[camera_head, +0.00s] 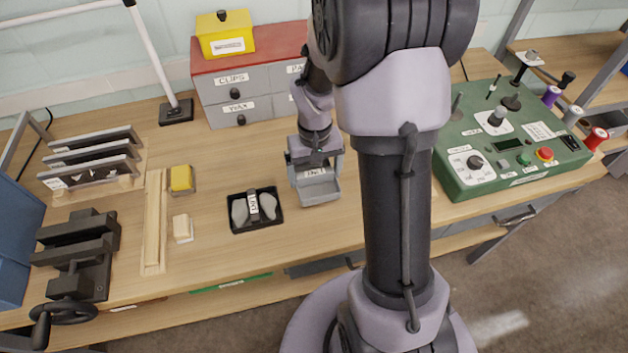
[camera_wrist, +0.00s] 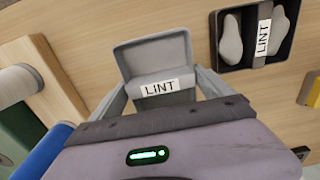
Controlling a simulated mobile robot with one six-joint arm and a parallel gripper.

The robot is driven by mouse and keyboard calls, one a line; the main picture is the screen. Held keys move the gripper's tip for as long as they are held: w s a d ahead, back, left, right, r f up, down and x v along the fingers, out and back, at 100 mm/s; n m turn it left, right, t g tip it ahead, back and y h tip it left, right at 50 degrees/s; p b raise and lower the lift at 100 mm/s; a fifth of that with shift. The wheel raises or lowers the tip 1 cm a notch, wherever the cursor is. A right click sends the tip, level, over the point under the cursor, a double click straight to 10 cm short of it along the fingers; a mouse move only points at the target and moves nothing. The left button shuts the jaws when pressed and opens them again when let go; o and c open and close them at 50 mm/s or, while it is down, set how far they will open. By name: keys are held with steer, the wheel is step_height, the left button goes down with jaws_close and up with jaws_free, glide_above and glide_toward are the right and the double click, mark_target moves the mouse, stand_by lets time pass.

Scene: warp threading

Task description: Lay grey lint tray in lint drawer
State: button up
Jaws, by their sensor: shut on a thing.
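The grey lint tray (camera_head: 318,192) is a small open box with a white LINT label, held over the wooden bench. In the wrist view the tray (camera_wrist: 153,53) shows its empty inside and its label facing me. My gripper (camera_head: 315,168) is shut on it, with a grey finger at each side of the labelled end. I cannot tell whether its underside touches the bench. A black open container (camera_head: 254,226) stands left of it, with a LINT label across its middle bar and a pale grey lump on either side; it also shows in the wrist view (camera_wrist: 222,50).
A grey drawer unit (camera_head: 222,90) with CLIPS and WAX labels stands behind, a yellow box (camera_head: 224,38) on top. A green control panel (camera_head: 510,150) is right, a black vise (camera_head: 75,250) left. A grey drawer front (camera_head: 320,266) and green strip (camera_head: 231,284) show under the bench edge.

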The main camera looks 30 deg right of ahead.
mark_target(315, 180)
steer(key=f, duration=0.1)
steer(key=f+b, duration=0.2)
steer(key=shift+w+d+f, duration=0.15)
steer(key=shift+w+f, duration=0.1)
steer(key=shift+f, duration=0.15)
steer(key=shift+r, duration=0.15)
steer(key=o, duration=1.1)
steer(key=shift+o, duration=0.2)
